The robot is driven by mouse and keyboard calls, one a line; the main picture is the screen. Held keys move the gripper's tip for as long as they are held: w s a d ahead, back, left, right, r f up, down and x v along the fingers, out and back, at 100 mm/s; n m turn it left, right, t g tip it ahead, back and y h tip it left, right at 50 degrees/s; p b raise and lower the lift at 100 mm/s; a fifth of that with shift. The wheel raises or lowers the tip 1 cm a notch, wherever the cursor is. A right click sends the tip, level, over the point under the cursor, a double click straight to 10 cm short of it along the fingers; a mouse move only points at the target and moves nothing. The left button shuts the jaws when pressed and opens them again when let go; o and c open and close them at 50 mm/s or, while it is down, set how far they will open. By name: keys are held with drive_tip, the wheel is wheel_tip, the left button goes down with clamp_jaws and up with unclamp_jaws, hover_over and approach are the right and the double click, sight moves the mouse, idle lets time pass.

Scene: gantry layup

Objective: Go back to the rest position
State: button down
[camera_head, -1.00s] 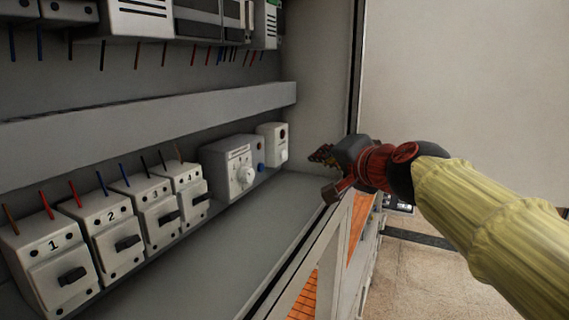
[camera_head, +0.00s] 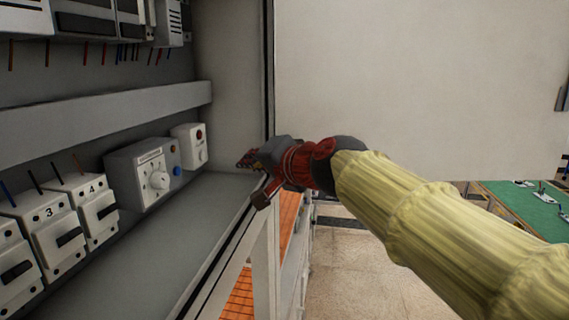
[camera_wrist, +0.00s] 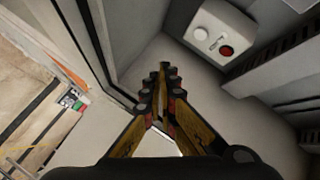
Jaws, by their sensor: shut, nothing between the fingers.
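My gripper (camera_head: 246,160) is at the end of my yellow-sleeved arm in the head view, by the right edge of an open grey electrical cabinet (camera_head: 225,120). In the wrist view my gripper (camera_wrist: 163,68) has its fingertips together with nothing between them. A small white box with a red button (camera_head: 190,146) lies beyond the fingers, apart from them; the wrist view also shows this box (camera_wrist: 219,34). A box with a white rotary knob (camera_head: 143,176) stands to its left.
Numbered breakers (camera_head: 52,232) line the lower left of the cabinet. A grey rail (camera_head: 100,112) crosses above them. The cabinet's front frame (camera_head: 232,262) runs close below my gripper. A green-topped table (camera_head: 525,205) stands at the far right. The floor (camera_head: 345,265) between is clear.

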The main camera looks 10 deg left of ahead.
drive_tip(key=s+d+f+n+g+h+b, duration=0.1)
drive_tip(key=s+d+f+n+g+h, duration=0.3)
drive_tip(key=s+d+f, duration=1.2)
drive_tip(key=s+d+f+m+g+h, duration=0.15)
drive_tip(key=s+d+f+h, duration=0.45)
drive_tip(key=s+d+f, duration=0.95)
wheel_tip(320, 180, down, 21)
drive_tip(key=w+d+b, duration=0.1)
drive_tip(key=w+b, duration=0.1)
drive_tip(key=b, duration=1.7)
drive_tip(key=shift+d, duration=0.35)
drive_tip(key=shift+r+n, duration=0.1)
drive_tip(key=shift+n, duration=0.15)
